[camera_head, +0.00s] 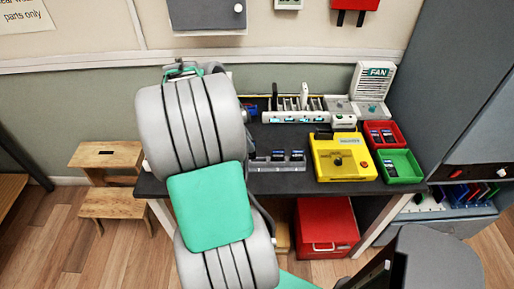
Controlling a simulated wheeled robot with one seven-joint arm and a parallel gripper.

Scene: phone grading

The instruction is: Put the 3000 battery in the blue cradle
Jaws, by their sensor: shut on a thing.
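My arm's thick grey and green links fill the left middle of the view and cover the left part of the dark workbench (290,183). My gripper is hidden behind them, so I cannot see its fingers or what they hold. A small blue thing (252,107) shows just right of my arm at the bench's back; I cannot tell whether it is the blue cradle. A grey tray (270,166) near the front edge holds several small dark pieces with blue marks, possibly batteries. Their labels are too small to read, so I cannot pick out the 3000 battery.
A yellow box (333,168) stands right of the tray. Red (397,143) and green (411,178) bins hold dark pieces. A white slotted rack (285,117) and the fan unit (375,77) stand behind. A red case (325,222) sits below the bench.

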